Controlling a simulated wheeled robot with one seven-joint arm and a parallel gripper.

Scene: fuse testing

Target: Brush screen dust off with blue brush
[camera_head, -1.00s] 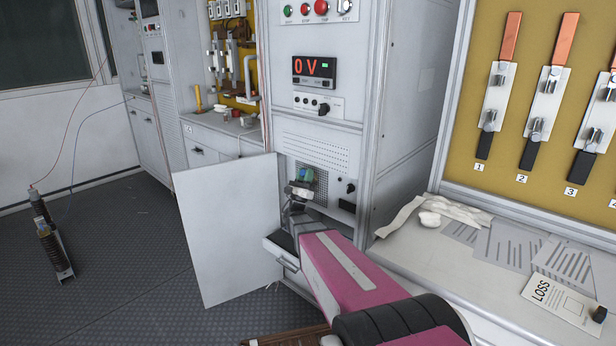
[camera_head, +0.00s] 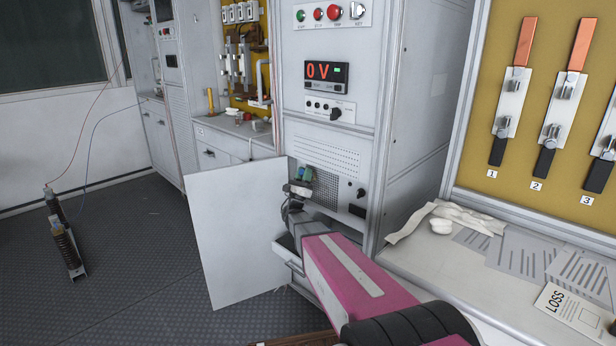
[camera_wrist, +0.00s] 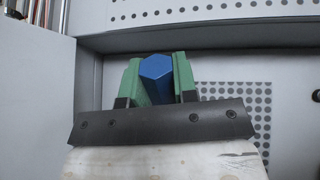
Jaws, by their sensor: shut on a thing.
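My gripper (camera_wrist: 157,80) has green fingers shut on the blue brush, whose six-sided blue handle (camera_wrist: 157,68) shows between them in the wrist view. The brush's bristles are hidden. In the head view my gripper (camera_head: 303,176) is at the cabinet's lower front, over the left part of the perforated screen (camera_head: 330,186). The screen's holes also show right of the fingers in the wrist view (camera_wrist: 238,98). I cannot tell whether the bristles touch the screen, and no dust can be made out.
An open white cabinet door (camera_head: 240,235) stands left of my arm. An open drawer (camera_head: 288,256) lies below the screen. A black knob (camera_head: 361,192) sits right of it. A white bench (camera_head: 430,262) with a cloth (camera_head: 425,218) and papers stands at the right.

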